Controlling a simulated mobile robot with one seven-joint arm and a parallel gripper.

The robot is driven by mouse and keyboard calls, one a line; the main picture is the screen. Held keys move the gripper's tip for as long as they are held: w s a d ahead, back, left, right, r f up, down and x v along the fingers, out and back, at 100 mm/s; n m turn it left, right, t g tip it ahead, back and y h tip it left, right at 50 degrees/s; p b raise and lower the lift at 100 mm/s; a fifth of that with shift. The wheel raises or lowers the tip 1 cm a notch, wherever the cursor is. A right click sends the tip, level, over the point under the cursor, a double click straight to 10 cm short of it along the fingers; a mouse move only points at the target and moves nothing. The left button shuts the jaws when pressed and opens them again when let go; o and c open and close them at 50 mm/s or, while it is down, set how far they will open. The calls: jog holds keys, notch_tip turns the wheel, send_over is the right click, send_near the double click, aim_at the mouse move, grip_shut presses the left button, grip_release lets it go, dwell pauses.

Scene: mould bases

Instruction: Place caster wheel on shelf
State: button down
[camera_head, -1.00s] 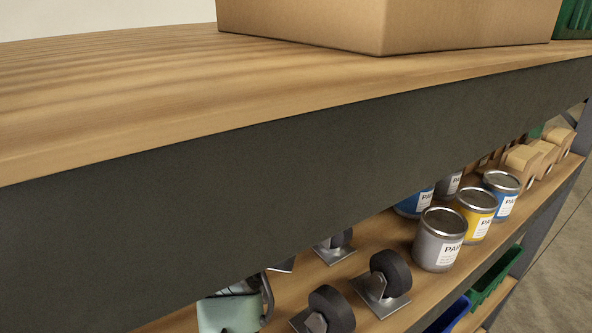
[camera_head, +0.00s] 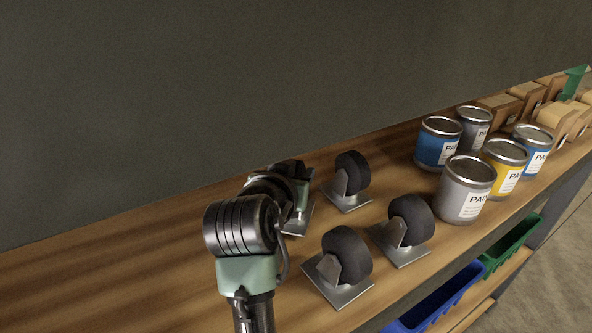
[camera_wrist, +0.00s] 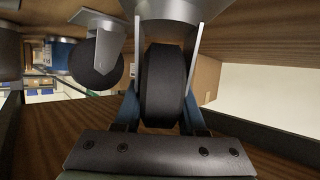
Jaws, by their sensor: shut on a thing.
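My gripper (camera_head: 291,182) is shut on a black caster wheel (camera_wrist: 163,85). In the wrist view its two blue fingers stand on either side of the tyre, with the grey fork and plate beyond. In the head view my arm mostly hides this caster; part of its metal plate (camera_head: 297,222) shows low over the shelf (camera_head: 110,265). I cannot tell whether it touches the boards. Three other casters stand to the right, plates down and wheels up: one at the back (camera_head: 351,175), one at the front (camera_head: 346,256) and one at the right (camera_head: 409,222).
Several paint cans (camera_head: 467,188) stand right of the casters, with wooden pieces (camera_head: 556,117) beyond. A dark panel (camera_head: 200,80) rises behind and above the shelf. Blue (camera_head: 440,300) and green (camera_head: 512,245) bins sit lower down. The shelf's left part is clear.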

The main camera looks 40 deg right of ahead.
jog(key=shift+f+b, duration=0.35)
jog(key=shift+f, duration=0.25)
dwell(0.4)
jog(key=shift+c, duration=2)
grip_release()
jog(key=shift+f, duration=0.15)
jog(key=b+v, duration=0.3)
jog(key=v, duration=1)
